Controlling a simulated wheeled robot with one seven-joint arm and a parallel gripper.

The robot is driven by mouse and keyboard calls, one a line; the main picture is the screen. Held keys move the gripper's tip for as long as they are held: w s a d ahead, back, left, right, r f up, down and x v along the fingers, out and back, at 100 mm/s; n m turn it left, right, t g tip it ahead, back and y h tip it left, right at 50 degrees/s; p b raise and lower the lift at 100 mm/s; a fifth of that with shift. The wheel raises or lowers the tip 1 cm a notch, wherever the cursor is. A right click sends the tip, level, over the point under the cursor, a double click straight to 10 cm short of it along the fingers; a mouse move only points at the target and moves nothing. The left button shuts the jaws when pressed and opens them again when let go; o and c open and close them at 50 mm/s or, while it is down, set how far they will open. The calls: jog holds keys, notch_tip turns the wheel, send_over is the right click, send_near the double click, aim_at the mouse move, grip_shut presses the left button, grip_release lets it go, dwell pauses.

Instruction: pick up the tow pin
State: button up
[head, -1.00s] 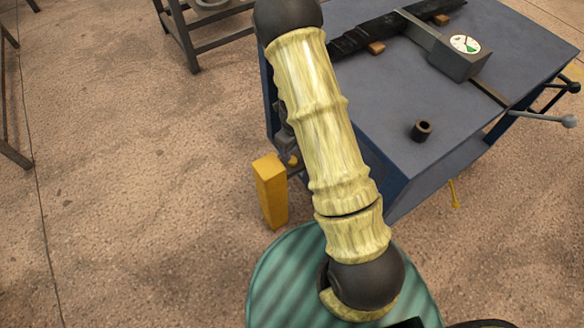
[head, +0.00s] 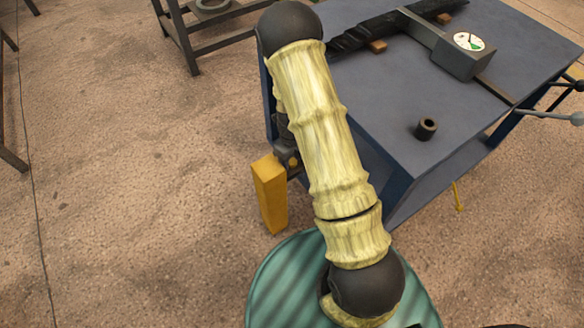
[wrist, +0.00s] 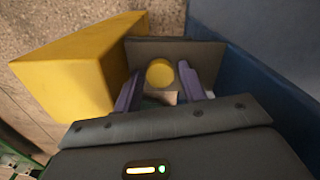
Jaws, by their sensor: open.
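A round yellow knob, which looks like the head of the tow pin (wrist: 160,73), shows in the wrist view against a dark grey plate. It also shows as a small gold spot in the head view (head: 293,162), beside the blue table's left side. My gripper (wrist: 159,80) has its two purple fingers open, one on each side of the knob, with gaps visible. Whether the fingers reach down to the pin's level is hard to tell. The pin's lower part is hidden. In the head view my arm hides most of the gripper.
A yellow block-shaped post (head: 270,192) stands close left of the gripper; it fills the left of the wrist view (wrist: 75,70). The blue table (head: 400,105) is close on the right, carrying a dial gauge (head: 467,45) and a dark hollow cylinder (head: 426,129).

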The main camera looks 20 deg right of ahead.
jog(key=c, duration=0.8)
jog(key=shift+r, duration=0.15)
notch_tip(320, 180, up, 28)
jog(key=p, duration=1.1)
jog(key=shift+p, duration=0.3)
jog(key=o, duration=0.5)
jog(key=c, duration=0.5)
